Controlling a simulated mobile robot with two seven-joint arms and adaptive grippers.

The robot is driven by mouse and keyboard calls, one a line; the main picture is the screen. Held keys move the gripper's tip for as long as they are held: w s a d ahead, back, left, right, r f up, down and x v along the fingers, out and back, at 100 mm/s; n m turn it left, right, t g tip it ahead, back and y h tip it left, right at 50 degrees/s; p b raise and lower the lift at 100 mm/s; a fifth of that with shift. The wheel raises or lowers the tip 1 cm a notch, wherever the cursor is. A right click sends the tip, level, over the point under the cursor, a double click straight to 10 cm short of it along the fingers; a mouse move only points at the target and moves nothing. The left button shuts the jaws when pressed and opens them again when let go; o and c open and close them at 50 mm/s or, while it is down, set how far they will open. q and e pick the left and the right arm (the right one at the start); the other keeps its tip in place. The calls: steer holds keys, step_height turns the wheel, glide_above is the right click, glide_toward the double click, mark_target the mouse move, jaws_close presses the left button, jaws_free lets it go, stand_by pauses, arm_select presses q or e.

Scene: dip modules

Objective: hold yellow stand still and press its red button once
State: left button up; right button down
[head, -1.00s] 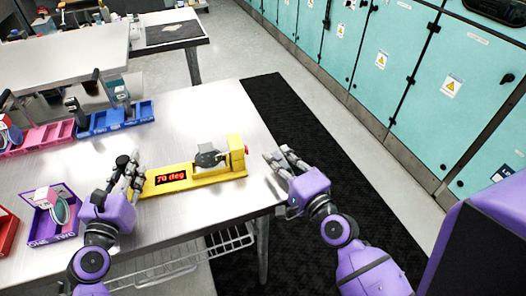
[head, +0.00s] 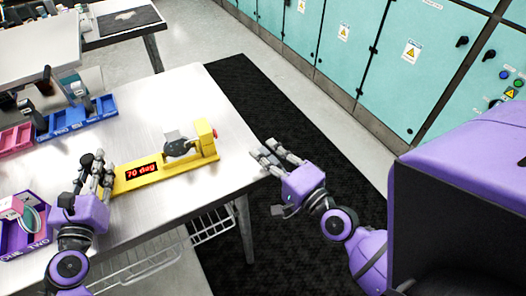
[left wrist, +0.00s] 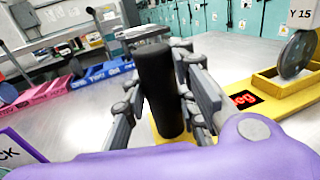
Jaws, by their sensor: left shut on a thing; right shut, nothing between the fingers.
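The yellow stand (head: 180,170) lies on the metal table, with a red display reading "70 deg" and a grey part mounted near its right end. Its red button (head: 215,132) is on the outer face of the upright block at the right end. My left gripper (head: 98,172) is at the stand's left end, its fingers shut around a black upright handle, shown close in the left wrist view (left wrist: 160,90).
Blue bins (head: 75,120) and pink bins (head: 15,139) stand at the table's left. A purple bin (head: 22,240) holding an item is near my left arm. The table behind the stand is clear. A black mat (head: 290,150) covers the floor to the right.

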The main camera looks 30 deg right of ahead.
arm_select(q)
steer(key=o, duration=1.2)
steer(key=shift+s+a, duration=0.1)
steer(key=shift+v, duration=0.95)
arm_select(e)
steer(key=shift+r, duration=0.25)
arm_select(q)
steer(key=shift+v, duration=1.35)
arm_select(e)
steer(key=shift+w+r, duration=0.1)
arm_select(q)
steer(key=shift+v, duration=2.1)
arm_select(e)
steer(key=shift+f, duration=0.25)
